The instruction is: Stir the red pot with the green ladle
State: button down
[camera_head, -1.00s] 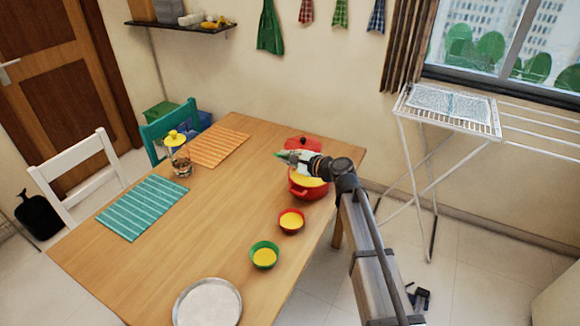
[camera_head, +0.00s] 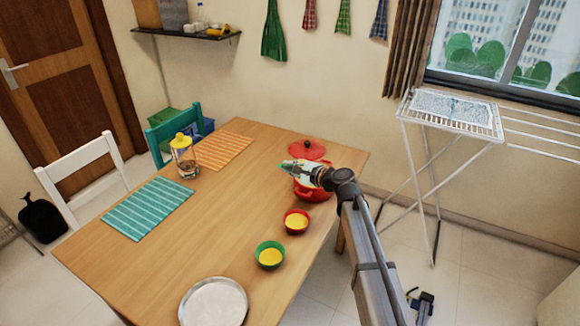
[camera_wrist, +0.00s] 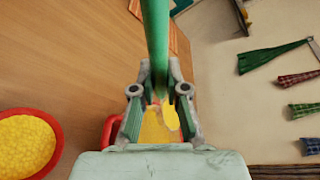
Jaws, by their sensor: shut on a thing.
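The red pot (camera_head: 313,194) stands near the right end of the table, partly hidden behind my gripper and arm. In the wrist view its red handle (camera_wrist: 109,133) and yellow contents (camera_wrist: 153,128) show beneath the gripper. My gripper (camera_head: 292,167) is above the pot. In the wrist view my gripper (camera_wrist: 160,88) is shut on the green ladle (camera_wrist: 156,35), whose handle sticks out past the fingertips. The ladle's bowl cannot be made out. A red lid (camera_head: 307,149) with a dark knob lies on the table just behind the pot.
A red bowl (camera_head: 296,220) and a green bowl (camera_head: 270,255), both with yellow contents, stand in front of the pot. A metal plate (camera_head: 213,303) is at the front edge. A yellow-topped glass jar (camera_head: 185,157) stands at the left. The table's middle is clear.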

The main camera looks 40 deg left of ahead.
jog(key=shift+f+b, duration=0.35)
jog(key=shift+f, duration=0.45)
jog(key=shift+w+d+r+m+y+b, duration=0.3)
jog(key=shift+r+m+y+b, duration=0.15)
jog(key=shift+b, duration=0.35)
